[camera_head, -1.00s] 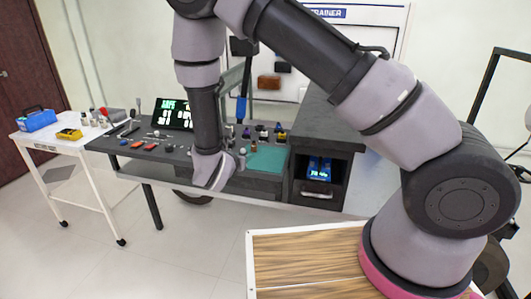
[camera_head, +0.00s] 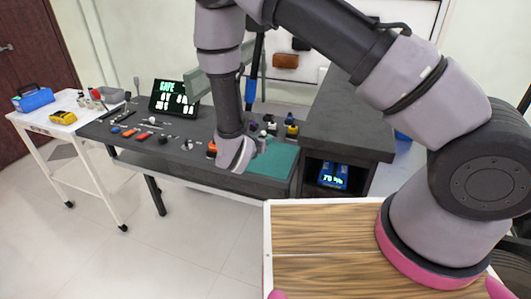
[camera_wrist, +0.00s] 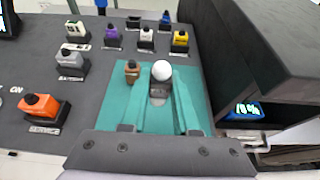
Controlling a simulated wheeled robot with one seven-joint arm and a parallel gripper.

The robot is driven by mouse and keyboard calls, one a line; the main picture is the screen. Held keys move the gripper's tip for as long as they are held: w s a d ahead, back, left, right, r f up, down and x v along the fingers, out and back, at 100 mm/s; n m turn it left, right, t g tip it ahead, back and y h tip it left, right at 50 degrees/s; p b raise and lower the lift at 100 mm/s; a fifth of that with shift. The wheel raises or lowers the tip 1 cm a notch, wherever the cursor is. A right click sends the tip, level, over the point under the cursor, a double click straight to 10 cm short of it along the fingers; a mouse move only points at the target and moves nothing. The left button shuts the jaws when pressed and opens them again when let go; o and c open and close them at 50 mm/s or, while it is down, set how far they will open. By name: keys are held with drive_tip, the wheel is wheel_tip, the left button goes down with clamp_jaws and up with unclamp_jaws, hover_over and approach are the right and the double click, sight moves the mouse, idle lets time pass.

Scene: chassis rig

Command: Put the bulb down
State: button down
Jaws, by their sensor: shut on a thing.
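My gripper (camera_wrist: 161,98) shows in the wrist view, its fingers reaching forward from the bottom edge over a teal mat (camera_wrist: 112,112). They are shut on a bulb (camera_wrist: 162,70) with a round white top and a grey base. The bulb is over the mat; whether its base touches the mat I cannot tell. In the head view, my wrist is at the left edge of the mat (camera_head: 277,161), and the fingers and the bulb cannot be made out clearly.
A brown knobbed piece (camera_wrist: 132,72) stands close left of the bulb. Orange (camera_wrist: 42,110) and grey (camera_wrist: 72,62) knobbed blocks stand further left, several others behind. A dark raised cabinet (camera_wrist: 250,62) with a lit display (camera_wrist: 246,109) borders the mat on the right.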

drive_tip(key=shift+f, duration=3)
drive_tip(key=shift+f, duration=0.1)
drive_tip(key=c, duration=0.7)
unclamp_jaws()
drive_tip(key=shift+o, duration=0.2)
drive_tip(key=v, duration=1.2)
drive_tip(key=shift+r, duration=0.2)
